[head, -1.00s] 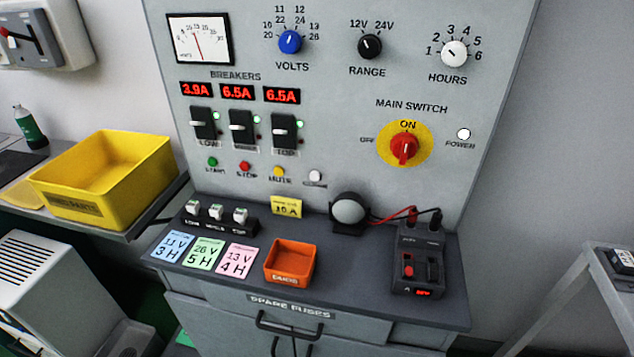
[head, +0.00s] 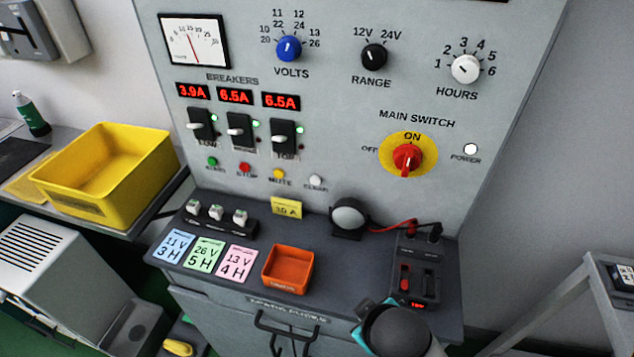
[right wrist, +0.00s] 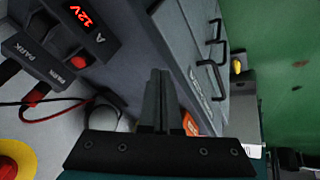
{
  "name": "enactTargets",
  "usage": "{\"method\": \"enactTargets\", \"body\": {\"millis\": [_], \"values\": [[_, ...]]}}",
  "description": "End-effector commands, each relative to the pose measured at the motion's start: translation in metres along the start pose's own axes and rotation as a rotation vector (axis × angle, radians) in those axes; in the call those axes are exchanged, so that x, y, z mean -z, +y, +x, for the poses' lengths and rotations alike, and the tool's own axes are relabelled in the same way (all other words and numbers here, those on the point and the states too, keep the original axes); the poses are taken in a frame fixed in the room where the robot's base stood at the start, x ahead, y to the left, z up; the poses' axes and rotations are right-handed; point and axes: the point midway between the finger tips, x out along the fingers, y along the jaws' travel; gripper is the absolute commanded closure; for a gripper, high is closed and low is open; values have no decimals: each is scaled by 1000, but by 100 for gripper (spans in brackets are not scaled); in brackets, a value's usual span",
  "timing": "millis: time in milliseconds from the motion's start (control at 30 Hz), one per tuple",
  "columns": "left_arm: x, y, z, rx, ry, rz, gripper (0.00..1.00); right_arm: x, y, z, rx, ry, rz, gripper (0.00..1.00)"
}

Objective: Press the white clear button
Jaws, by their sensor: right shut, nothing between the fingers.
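The white clear button (head: 316,182) is on the grey panel, at the right end of a row with the green start button (head: 212,162), the red stop button (head: 244,168) and the yellow mute button (head: 278,174). Nothing touches it. My right arm comes in at the bottom of the head view, low in front of the bench and well below the button; its fingertips are not clear there. In the right wrist view my right gripper (right wrist: 158,75) is shut and empty, with the bench front and meter beyond it. My left gripper is not in view.
On the bench ledge are an orange tray (head: 269,285), a round grey lamp (head: 348,214), a meter (head: 416,283) with red and black leads, coloured cards and small fuses. The red main switch (head: 407,158) is at right. A yellow bin (head: 150,190) stands left.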

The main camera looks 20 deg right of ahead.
Motion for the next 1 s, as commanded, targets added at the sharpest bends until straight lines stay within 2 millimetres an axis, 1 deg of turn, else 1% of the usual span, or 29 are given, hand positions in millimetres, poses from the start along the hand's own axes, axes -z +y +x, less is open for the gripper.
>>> {"method": "enactTargets", "body": {"millis": [33, 100, 167, 267, 300, 367, 433, 500, 567, 600, 700, 833, 900, 1000], "values": [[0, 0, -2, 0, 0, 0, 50, 10, 10, 2, -50, 32, -65, 100], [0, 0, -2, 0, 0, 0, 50, 24, 23, 8, -123, 77, -164, 100], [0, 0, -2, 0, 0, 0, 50, 37, 34, 12, -189, 114, -257, 100], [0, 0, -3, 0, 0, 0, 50, 61, 50, 15, -309, 178, -439, 100], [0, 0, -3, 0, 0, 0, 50, 74, 56, 16, -364, 206, -524, 100], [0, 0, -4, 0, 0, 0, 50, 92, 63, 16, -449, 246, -662, 100], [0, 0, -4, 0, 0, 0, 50, 115, 69, 14, -554, 289, -839, 100], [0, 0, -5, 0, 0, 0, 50, 137, 69, 12, -656, 329, -1022, 100], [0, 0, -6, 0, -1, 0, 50, 154, 66, 9, -742, 358, -1181, 100], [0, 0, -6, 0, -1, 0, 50, 164, 63, 8, -795, 376, -1285, 100], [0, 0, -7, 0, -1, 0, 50, 184, 51, 6, -911, 411, -1523, 100], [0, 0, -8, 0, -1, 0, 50, 199, 35, 6, -1020, 442, -1759, 100], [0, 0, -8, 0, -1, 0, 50, 204, 28, 7, -1057, 452, -1845, 100], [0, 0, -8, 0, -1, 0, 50, 206, 22, 8, -1088, 461, -1918, 100]]}}
